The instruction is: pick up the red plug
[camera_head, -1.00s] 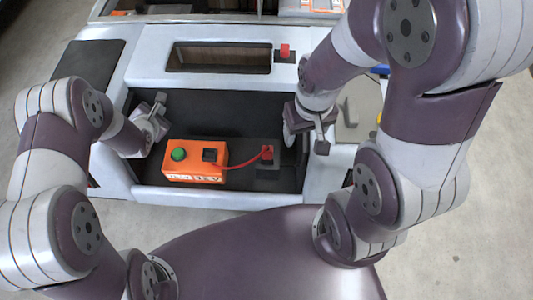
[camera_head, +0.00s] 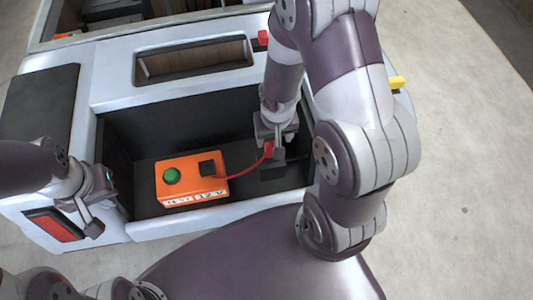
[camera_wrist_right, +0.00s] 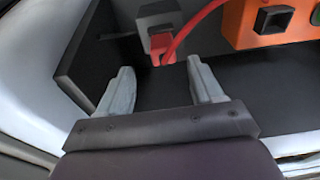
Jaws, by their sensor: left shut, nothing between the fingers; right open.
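The red plug (camera_head: 268,148) is at the end of a red cable on the right side of the cart's dark recess. In the right wrist view the red plug (camera_wrist_right: 163,48) sits at a grey socket block (camera_wrist_right: 153,23). My right gripper (camera_head: 279,152) is right over it, partly hiding it. Its fingers (camera_wrist_right: 160,68) are open and spread to either side just short of the plug, with nothing held. The cable runs to an orange box (camera_head: 182,192) with a green button and a black socket. My left gripper (camera_head: 94,226) is shut and empty at the cart's left side.
The recess walls and the white front rim (camera_head: 220,210) surround the box and plug. A slotted opening (camera_head: 192,62) lies behind, with a red part (camera_head: 263,38) beside it. A red panel (camera_head: 55,226) is on the cart's left front. A yellow part (camera_head: 397,82) is at the right.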

